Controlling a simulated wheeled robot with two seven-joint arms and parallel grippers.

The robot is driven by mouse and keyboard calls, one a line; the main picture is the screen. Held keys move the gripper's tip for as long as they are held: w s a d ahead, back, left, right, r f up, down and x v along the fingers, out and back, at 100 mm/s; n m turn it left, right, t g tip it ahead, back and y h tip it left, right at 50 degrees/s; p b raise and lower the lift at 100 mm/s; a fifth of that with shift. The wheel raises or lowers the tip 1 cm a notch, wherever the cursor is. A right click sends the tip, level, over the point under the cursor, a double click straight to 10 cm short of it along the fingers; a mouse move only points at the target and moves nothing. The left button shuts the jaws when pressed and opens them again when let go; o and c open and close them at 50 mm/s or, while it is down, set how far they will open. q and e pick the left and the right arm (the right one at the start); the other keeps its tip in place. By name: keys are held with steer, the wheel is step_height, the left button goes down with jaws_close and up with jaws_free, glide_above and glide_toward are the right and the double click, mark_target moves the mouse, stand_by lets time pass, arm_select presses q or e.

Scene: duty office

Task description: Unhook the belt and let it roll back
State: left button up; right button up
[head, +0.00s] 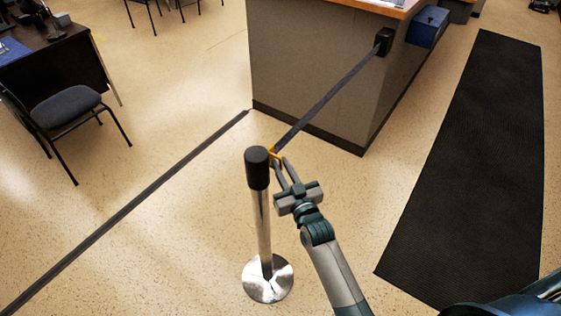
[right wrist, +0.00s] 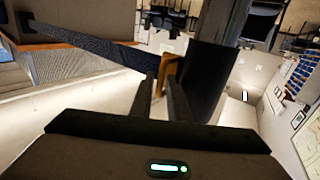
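A dark belt (head: 328,98) runs taut from a black wall unit (head: 383,41) on the counter's side down to the post. Its yellow end clip (head: 275,152) is at the right side of the post's black head (head: 257,168); the post stands upright on a round chrome base. My right gripper (head: 279,161) reaches the clip from below right. In the right wrist view the yellow clip (right wrist: 170,76) fills the gap between the fingertips, and the fingers look closed on it. The belt (right wrist: 95,45) still meets the clip there. My left gripper is out of view.
The grey counter (head: 310,75) stands behind the post, with a blue box (head: 427,27) beside it. A black mat (head: 470,170) lies at the right. A chair (head: 68,105) and desk are at the left. A dark strip (head: 130,207) crosses the floor. Floor around the post is clear.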

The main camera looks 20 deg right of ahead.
steer(key=shift+w, duration=0.65)
steer(key=shift+c, duration=0.2)
jaws_close()
stand_by(0.9)
